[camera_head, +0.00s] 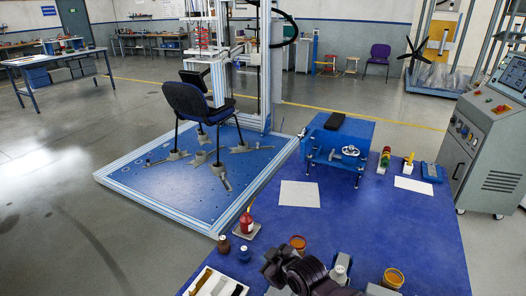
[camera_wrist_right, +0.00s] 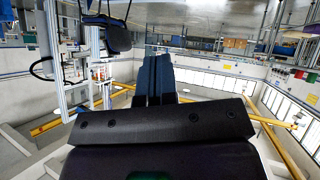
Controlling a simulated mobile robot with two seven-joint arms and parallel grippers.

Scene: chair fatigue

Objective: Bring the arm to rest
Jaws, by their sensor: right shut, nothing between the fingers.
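My right arm (camera_head: 318,275) shows as dark links at the bottom middle of the head view, over the near edge of the blue table (camera_head: 400,235). Its gripper (camera_head: 275,262) is at the left end of these links, near the small bottles. In the right wrist view, the two dark blue fingers (camera_wrist_right: 154,78) lie side by side, shut with nothing between them. That view looks upside down across the room, with the fingers clear of any object. My left gripper is not in view.
A chair (camera_head: 197,104) stands on the test platform (camera_head: 150,190). A control console (camera_head: 485,140) is at right.

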